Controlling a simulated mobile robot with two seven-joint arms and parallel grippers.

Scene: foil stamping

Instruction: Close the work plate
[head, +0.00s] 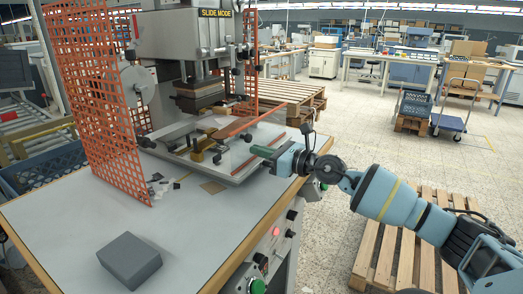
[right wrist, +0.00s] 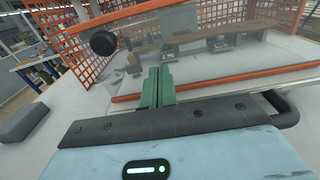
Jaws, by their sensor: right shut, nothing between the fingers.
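The work plate (head: 238,177) is a pale flat plate sticking out toward the front of the stamping press. Over it stands a tilted clear panel with an orange edge (head: 250,121); the panel looks raised. The plate's orange-trimmed edge also shows in the right wrist view (right wrist: 215,82). A black round knob (right wrist: 103,42) shows beside the panel there. My right gripper (head: 262,151) has green fingers, shut with nothing between them. The fingertips (right wrist: 158,72) are at the plate's near right edge; I cannot tell whether they touch it. My left gripper is not in view.
The press head (head: 195,35) stands behind the plate. An orange mesh guard (head: 95,90) rises on the left. A grey block (head: 130,260) lies on the front of the table (head: 70,225). Wooden pallets (head: 400,235) lie on the floor at right.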

